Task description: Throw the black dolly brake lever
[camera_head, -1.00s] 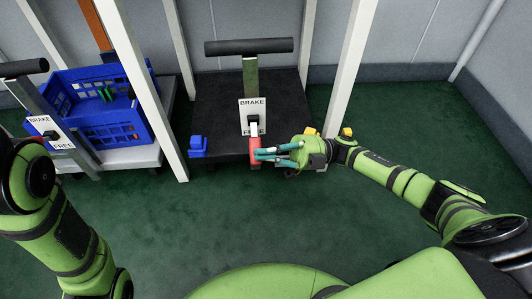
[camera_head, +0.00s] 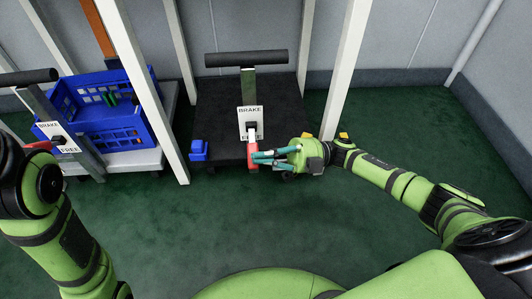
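The black dolly (camera_head: 215,105) stands at the middle back, with a black push bar and an upright post. Its white sign (camera_head: 250,123) reads BRAKE at the top; the lower word is partly covered. The brake lever (camera_head: 252,156) has a red handle and hangs down in front of the sign's lower part. My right gripper (camera_head: 256,158) comes in from the right with its teal fingertips at the red handle. A small gap shows between the fingers, but whether they close on the handle is unclear. My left arm is at the left edge; its gripper is out of view.
A second dolly with a pale deck (camera_head: 138,160) stands at the left. It carries a blue crate (camera_head: 95,125) and has its own BRAKE/FREE sign (camera_head: 58,136). White posts (camera_head: 345,65) rise beside the black dolly. Green floor in front is clear.

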